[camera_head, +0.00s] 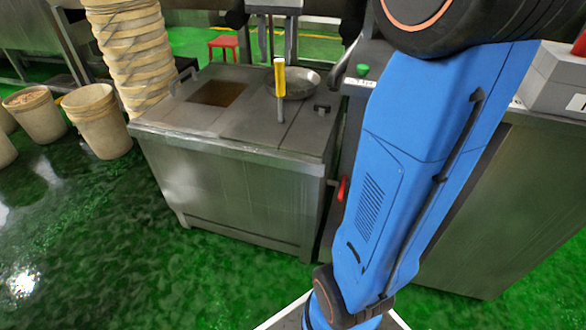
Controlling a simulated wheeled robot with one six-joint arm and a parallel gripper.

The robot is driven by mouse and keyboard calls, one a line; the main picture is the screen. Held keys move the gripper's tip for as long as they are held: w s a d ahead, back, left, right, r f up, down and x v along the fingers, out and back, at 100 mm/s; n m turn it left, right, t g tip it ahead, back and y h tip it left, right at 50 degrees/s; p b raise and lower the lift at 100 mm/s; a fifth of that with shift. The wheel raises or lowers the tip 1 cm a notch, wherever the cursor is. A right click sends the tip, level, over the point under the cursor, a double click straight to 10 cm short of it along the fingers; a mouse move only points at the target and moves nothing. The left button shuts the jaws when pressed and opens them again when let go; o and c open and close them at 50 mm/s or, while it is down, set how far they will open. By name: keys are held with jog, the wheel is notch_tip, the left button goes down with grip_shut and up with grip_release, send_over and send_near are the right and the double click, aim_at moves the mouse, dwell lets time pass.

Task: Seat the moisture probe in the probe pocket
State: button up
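A yellow-handled tool with a thin grey shaft (280,78), which looks like the moisture probe, stands upright over the top of a steel cabinet (235,165). Its lower end meets the cabinet top; I cannot tell whether it stands on the surface or in a hole. No probe pocket can be made out for sure. A small dark fitting (322,108) sits on the cabinet top to the right of the tool. My blue arm fills the right of the view, and my gripper is out of frame.
A round metal pan (293,84) lies just behind the tool. A rectangular opening (217,93) is to its left. Stacked baskets (132,45) and tubs (95,120) stand at left. A red lever (342,188) juts beside the cabinet. The green floor at front left is clear.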

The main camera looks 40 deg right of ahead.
jog(key=s+a+f+n+t, duration=0.1)
jog(key=s+a+f+n, duration=0.1)
jog(key=s, duration=0.5)
jog(key=s+a+f+n+t, duration=0.1)
jog(key=s+a+f+n, duration=0.1)
jog(key=s+a+f, duration=0.3)
jog(key=shift+s+a+n, duration=0.3)
jog(key=shift+s+a, duration=0.45)
jog(key=shift+s, duration=0.5)
jog(key=shift+o, duration=0.4)
jog(key=s+a+f+n+t, duration=0.2)
jog(key=s+a+f+n, duration=0.2)
jog(key=s+f, duration=0.7)
notch_tip(320, 180, up, 24)
jog(key=m+g+h, duration=0.1)
jog(key=m+g, duration=0.3)
jog(key=m, duration=0.6)
send_over(281, 80)
jog(key=f, duration=0.5)
jog(key=w+f, duration=0.1)
jog(key=f, duration=0.5)
jog(key=d+f, duration=0.1)
jog(key=f, duration=0.5)
jog(key=shift+w+f, duration=0.2)
jog(key=shift+w, duration=0.15)
grip_shut()
